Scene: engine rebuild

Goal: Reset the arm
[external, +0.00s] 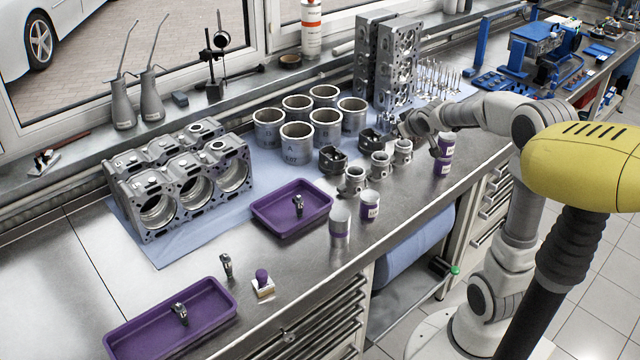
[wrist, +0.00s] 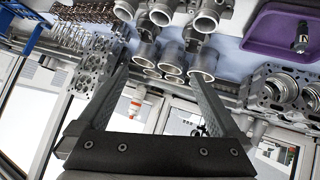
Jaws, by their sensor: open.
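My gripper (wrist: 158,64) is open in the wrist view, its two dark fingers spread wide with nothing held between them. Cylinder liners (wrist: 172,62) show beyond the fingers, apart from them as far as I can tell. In the external view my arm reaches in from the right over the workbench (external: 400,215), its wrist near the pistons and purple-labelled cups. The fingers are small and partly hidden there.
The engine block (external: 178,185) stands left on a blue mat. Several liners (external: 297,143) and upright cylinder heads (external: 388,65) stand behind. Purple trays (external: 262,222) (external: 130,335), pistons (external: 355,180) and purple-labelled cups (external: 370,203) line the front. Bare bench lies at left.

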